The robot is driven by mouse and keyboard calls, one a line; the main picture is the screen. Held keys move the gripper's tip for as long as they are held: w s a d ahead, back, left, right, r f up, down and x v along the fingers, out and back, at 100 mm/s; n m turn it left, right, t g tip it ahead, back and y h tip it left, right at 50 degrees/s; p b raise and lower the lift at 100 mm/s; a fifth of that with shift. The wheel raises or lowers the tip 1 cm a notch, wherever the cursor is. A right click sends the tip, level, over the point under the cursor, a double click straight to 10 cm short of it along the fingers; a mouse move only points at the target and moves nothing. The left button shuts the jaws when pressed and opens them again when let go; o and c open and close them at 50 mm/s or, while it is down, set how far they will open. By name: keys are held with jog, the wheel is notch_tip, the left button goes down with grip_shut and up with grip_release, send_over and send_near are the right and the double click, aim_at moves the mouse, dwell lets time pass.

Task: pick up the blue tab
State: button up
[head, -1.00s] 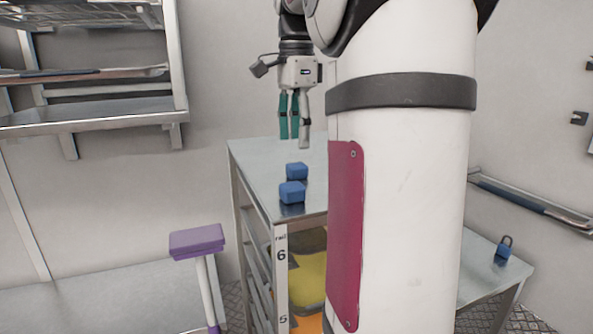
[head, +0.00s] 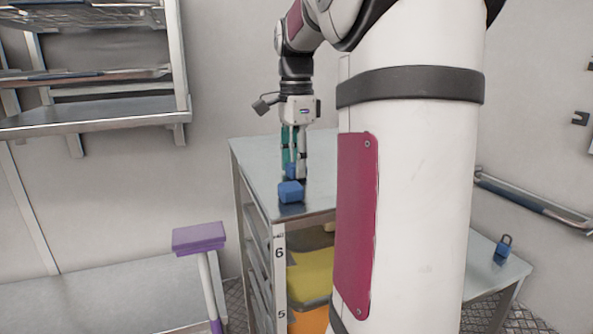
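Two small blue tabs sit on the grey metal top of the rack (head: 262,165). The nearer blue tab (head: 291,192) is near the front edge and shows fully. The farther blue tab (head: 290,172) is just behind it and is mostly hidden by my fingers. My gripper (head: 296,175) points straight down, with its fingertips low at the farther tab. A teal finger and a grey finger show with a gap between them. I cannot tell whether they touch the tab.
A blue item with a dark loop (head: 502,248) sits on a low surface at the right. A purple-headed tool (head: 199,238) stands left of the rack. Metal shelves (head: 90,115) are at the upper left. My white column hides the rack's right side.

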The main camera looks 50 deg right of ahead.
jog(key=c, duration=0.5)
jog(key=shift+r, duration=0.15)
